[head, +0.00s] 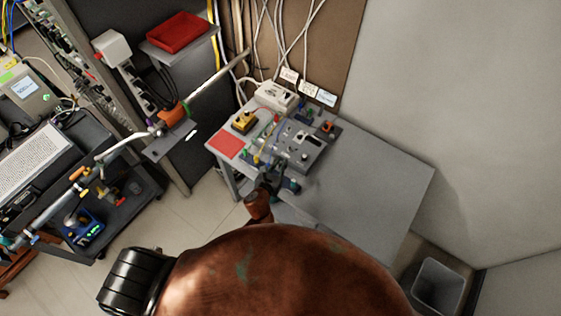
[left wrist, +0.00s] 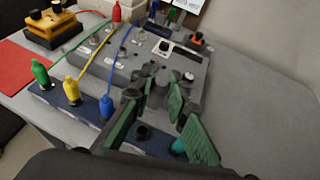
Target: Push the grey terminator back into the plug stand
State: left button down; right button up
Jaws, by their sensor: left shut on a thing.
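The dark blue plug stand (left wrist: 52,97) lies along the near edge of the grey instrument box on the table. It bears a green plug (left wrist: 41,72), a yellow plug (left wrist: 72,90) and a blue plug (left wrist: 106,107). A black socket (left wrist: 142,132) and a teal ring (left wrist: 179,146) show farther right, between my green finger links. My left gripper (left wrist: 157,90) is shut on a small grey piece, seemingly the grey terminator, largely hidden by the fingers. In the head view my left gripper (head: 277,182) is at the table's near edge. My right gripper is not in view.
The instrument box (head: 296,143) has knobs and cables just beyond my fingers. A yellow-black device (head: 244,121) and red mat (head: 225,145) are left. A white power box (head: 276,95) stands behind. The table's right side (head: 375,180) is clear. A bin (head: 438,284) stands lower right.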

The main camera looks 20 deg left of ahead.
pick_arm(q)
jog(key=shift+s, duration=0.1)
notch_tip(320, 180, down, 3)
jog(key=shift+r+b, duration=0.2)
jog(key=shift+b, duration=0.75)
jog(key=shift+f+b, duration=1.4)
jog(key=shift+f, duration=0.2)
jog(key=shift+a+p, duration=0.1)
jog(key=shift+p, duration=0.2)
jog(key=shift+f+b, duration=1.3)
jog(key=shift+f, duration=0.3)
jog(key=c, duration=1.8)
grip_release()
